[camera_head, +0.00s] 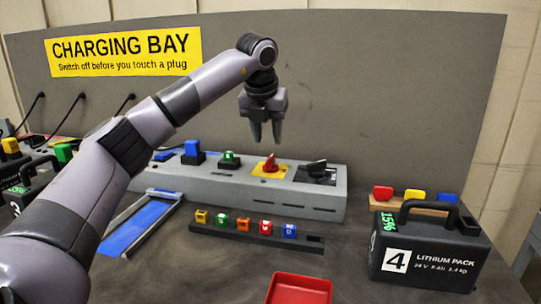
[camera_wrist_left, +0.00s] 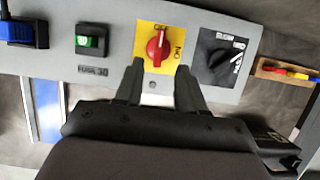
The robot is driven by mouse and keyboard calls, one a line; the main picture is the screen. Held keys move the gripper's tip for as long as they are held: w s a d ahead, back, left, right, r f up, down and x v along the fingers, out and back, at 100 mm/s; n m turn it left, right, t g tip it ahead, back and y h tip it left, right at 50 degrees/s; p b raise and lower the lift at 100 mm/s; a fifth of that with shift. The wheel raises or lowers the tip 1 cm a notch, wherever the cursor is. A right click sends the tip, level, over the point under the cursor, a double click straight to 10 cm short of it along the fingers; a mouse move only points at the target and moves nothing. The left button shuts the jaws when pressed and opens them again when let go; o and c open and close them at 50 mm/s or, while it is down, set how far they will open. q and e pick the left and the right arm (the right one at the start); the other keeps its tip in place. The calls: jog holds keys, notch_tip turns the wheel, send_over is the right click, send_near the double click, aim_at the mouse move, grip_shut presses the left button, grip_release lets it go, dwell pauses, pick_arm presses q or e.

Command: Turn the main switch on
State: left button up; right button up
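The main switch is a red rotary knob (camera_head: 269,165) on a yellow plate (camera_head: 258,172), on top of the grey charging unit (camera_head: 240,190). In the left wrist view the knob (camera_wrist_left: 158,47) stands roughly upright, its top end toward a partly hidden label that looks like OFF. An ON label is at the plate's right side. My left gripper (camera_head: 266,135) points down above and behind the knob, apart from it. In the left wrist view its fingers (camera_wrist_left: 157,92) are spread and empty, below the knob in the picture. My right gripper is not in view.
A black rotary selector (camera_head: 315,170) sits right of the switch; a green fuse (camera_head: 230,158) and blue plug (camera_head: 194,150) sit left. In front are a rack of coloured fuses (camera_head: 250,232), a red tray (camera_head: 298,290) and battery pack 4 (camera_head: 425,255). A grey panel (camera_head: 390,100) stands behind.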

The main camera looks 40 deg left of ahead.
aim_at(270, 158)
pick_arm(q)
jog(key=shift+x, duration=3.45)
grip_shut()
